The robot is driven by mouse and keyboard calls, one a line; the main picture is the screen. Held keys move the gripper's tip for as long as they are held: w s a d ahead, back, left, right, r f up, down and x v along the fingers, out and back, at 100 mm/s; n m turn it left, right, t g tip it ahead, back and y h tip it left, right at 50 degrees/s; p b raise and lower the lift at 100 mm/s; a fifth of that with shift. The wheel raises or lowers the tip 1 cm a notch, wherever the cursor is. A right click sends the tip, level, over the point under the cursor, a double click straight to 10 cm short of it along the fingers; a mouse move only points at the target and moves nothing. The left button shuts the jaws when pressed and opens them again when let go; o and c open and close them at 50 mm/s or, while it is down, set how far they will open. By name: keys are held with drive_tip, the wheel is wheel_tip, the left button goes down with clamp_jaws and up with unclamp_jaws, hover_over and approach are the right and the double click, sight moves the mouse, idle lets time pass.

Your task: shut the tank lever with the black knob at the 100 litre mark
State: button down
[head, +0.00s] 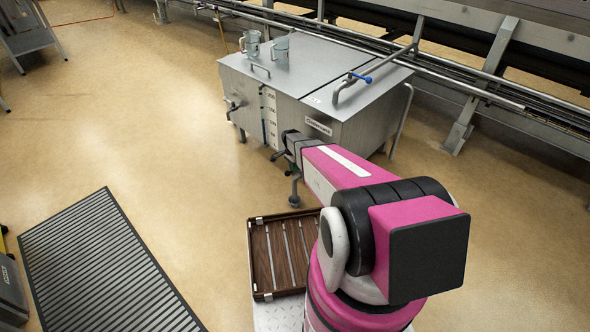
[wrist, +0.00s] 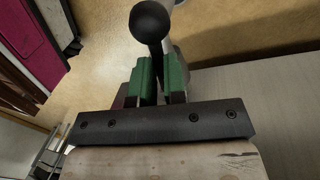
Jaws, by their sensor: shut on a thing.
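The grey metal tank (head: 345,135) stands ahead of my arm in the head view, with a column of white mark labels (head: 271,103) on its front. My gripper (head: 281,153) is low at the tank's front, below these labels. In the wrist view the black knob (wrist: 152,21) sits just beyond the green fingertips of my gripper (wrist: 160,78). The fingers are shut on the dark lever stem below the knob. In the head view my gripper and arm hide the held lever, and I cannot read which mark it belongs to.
Two clear jugs (head: 251,43) (head: 280,51) stand on the tank lid. A pipe with a blue handle (head: 361,77) lies over the top. Another lever (head: 233,104) sticks out at the tank's left. Rails run behind.

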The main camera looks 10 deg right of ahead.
drive_tip(key=shift+w+d+m+y, duration=0.1)
drive_tip(key=shift+w+m+y, duration=0.35)
drive_tip(key=shift+m, duration=1.05)
drive_tip(key=shift+w+m+y, duration=0.1)
drive_tip(key=shift+w+m, duration=0.7)
drive_tip(key=shift+m, duration=0.7)
drive_tip(key=shift+w+d+m+y, duration=0.1)
drive_tip(key=shift+w+m+y, duration=0.35)
drive_tip(key=shift+m, duration=1.05)
drive_tip(key=shift+w, duration=0.2)
drive_tip(key=c, duration=1.2)
unclamp_jaws()
drive_tip(key=shift+o, duration=0.2)
drive_tip(key=s+a+r, duration=0.6)
drive_tip(key=a+r, duration=0.4)
drive_tip(key=r, duration=0.1)
